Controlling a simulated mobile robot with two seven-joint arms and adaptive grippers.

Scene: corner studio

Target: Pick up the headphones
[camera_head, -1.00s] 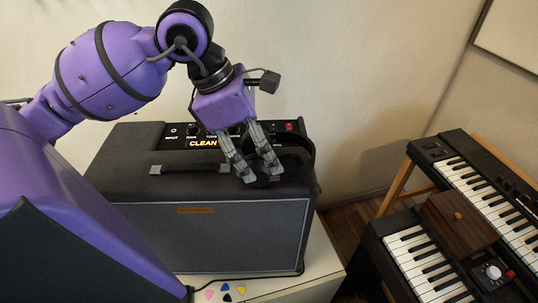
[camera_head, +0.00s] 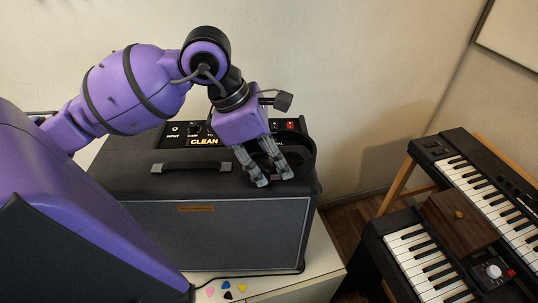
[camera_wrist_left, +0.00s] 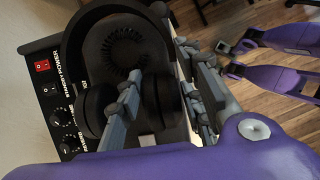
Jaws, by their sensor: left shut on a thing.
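The black headphones (camera_head: 309,152) rest at the right end of the amplifier's top, largely behind my left gripper in the head view. In the left wrist view the headband (camera_wrist_left: 98,14) arches at the top and both dark ear cups show, one left of the near finger and one between the fingers. My left gripper (camera_head: 275,179) points down, its grey fingers on either side of that ear cup (camera_wrist_left: 166,97), closed on it. It also shows in the left wrist view (camera_wrist_left: 165,100). I cannot see any lift off the amplifier. My right gripper is not identifiable.
The amplifier (camera_head: 215,235) stands on a pale table (camera_head: 318,270), with a handle (camera_head: 190,168) left of the gripper. Several coloured picks (camera_head: 226,287) lie in front. Keyboards (camera_head: 415,255) with a wooden box (camera_head: 458,219) stand at the right, beyond a floor gap. The wall is close behind.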

